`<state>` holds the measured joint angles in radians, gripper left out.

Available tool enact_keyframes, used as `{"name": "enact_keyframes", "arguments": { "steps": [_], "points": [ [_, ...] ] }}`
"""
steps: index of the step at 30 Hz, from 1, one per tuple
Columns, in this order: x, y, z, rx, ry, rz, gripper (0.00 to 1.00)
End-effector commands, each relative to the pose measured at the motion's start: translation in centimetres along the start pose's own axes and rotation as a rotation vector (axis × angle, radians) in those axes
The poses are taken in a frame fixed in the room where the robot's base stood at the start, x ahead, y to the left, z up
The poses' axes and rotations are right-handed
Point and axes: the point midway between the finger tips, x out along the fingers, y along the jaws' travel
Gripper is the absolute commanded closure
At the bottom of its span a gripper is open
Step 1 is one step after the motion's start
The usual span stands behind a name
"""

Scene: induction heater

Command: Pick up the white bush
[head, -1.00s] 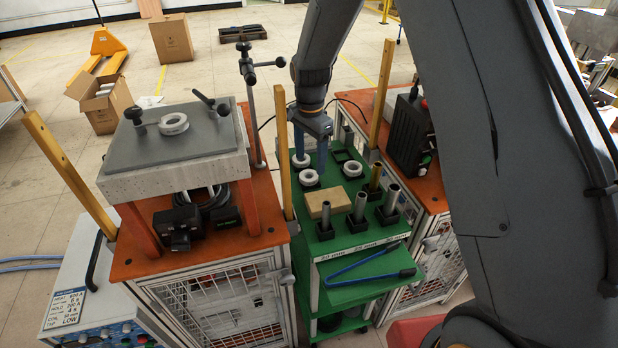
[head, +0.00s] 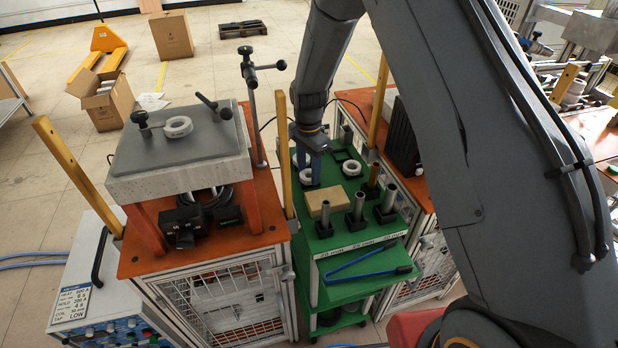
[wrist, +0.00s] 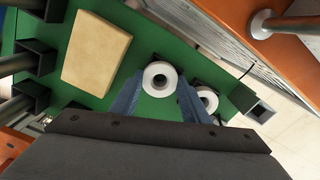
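A second white bush (wrist: 207,99) is partly hidden by the right finger.
A tan block (head: 325,203) and several upright metal posts in dark holders stand near the bushes. A yellow post (head: 283,155) rises left of the cart.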

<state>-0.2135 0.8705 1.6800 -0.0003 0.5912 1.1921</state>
Motion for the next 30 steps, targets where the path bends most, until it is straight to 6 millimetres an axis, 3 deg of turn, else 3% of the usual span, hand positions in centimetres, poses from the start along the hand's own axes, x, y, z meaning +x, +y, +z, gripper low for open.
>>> {"name": "enact_keyframes", "arguments": {
  "steps": [2,14,30],
  "points": [
    [0.0,0.0,0.0,0.000,0.000,0.000,0.86],
    [-0.8,-0.1,0.0,0.000,0.001,-0.001,0.86],
    [-8.5,-0.1,-0.1,0.000,0.001,-0.004,0.86]
  ]
}}
